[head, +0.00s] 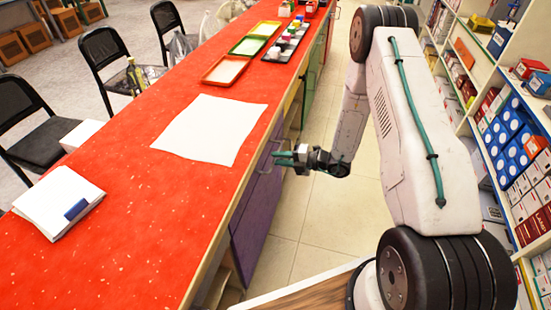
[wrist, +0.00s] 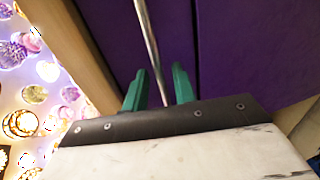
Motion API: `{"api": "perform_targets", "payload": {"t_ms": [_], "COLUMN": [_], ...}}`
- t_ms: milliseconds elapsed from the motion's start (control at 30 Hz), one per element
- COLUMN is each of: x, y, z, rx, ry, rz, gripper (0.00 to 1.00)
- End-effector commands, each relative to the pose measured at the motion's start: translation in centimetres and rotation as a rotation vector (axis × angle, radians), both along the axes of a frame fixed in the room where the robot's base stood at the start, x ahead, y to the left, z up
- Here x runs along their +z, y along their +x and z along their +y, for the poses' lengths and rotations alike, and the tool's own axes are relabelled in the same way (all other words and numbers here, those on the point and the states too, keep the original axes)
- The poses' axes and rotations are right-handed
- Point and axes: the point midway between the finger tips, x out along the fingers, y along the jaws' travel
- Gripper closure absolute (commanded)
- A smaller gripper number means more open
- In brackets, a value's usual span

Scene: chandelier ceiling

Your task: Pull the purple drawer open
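The purple drawer (head: 264,170) is set under the red counter's edge, and its front also fills the middle of the wrist view (wrist: 110,30). A thin metal bar handle (wrist: 147,30) runs across its front. My gripper (head: 279,158) is at the drawer front in the head view. In the wrist view its two green fingers (wrist: 159,88) stand apart, one on each side of the handle. A gap shows between the handle and the fingers. The drawer front looks flush with the neighbouring purple panel (wrist: 255,45). The handle's near end is hidden by my gripper.
The red counter (head: 130,200) runs along the left, with a white sheet (head: 210,128), trays (head: 226,70) and folded white cloth (head: 58,200) on it. Shelves of boxes (head: 510,140) line the right. The tiled floor aisle (head: 310,210) between them is clear.

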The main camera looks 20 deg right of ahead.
Motion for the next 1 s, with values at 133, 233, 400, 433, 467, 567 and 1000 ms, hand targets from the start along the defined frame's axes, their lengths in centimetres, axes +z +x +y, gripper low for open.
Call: {"api": "perform_targets", "payload": {"t_ms": [133, 233, 400, 433, 467, 567, 1000], "x": [-0.3, -0.4, -0.4, -0.4, -0.4, -0.4, -0.4], "y": [0.9, 1.2, 1.2, 1.2, 1.2, 1.2, 0.3], "z": [1.4, 1.7, 1.7, 1.7, 1.7, 1.7, 2.3], "rx": [0.003, 0.001, 0.0, 0.0, 0.0, 0.0, 0.024], "ry": [0.0, 0.0, -0.001, -0.001, -0.001, -0.001, -0.001], "rz": [0.0, -0.001, -0.001, -0.001, -0.001, -0.001, 0.0], "gripper": [0.73, 0.73, 0.73, 0.73, 0.73, 0.95, 1.0]}}
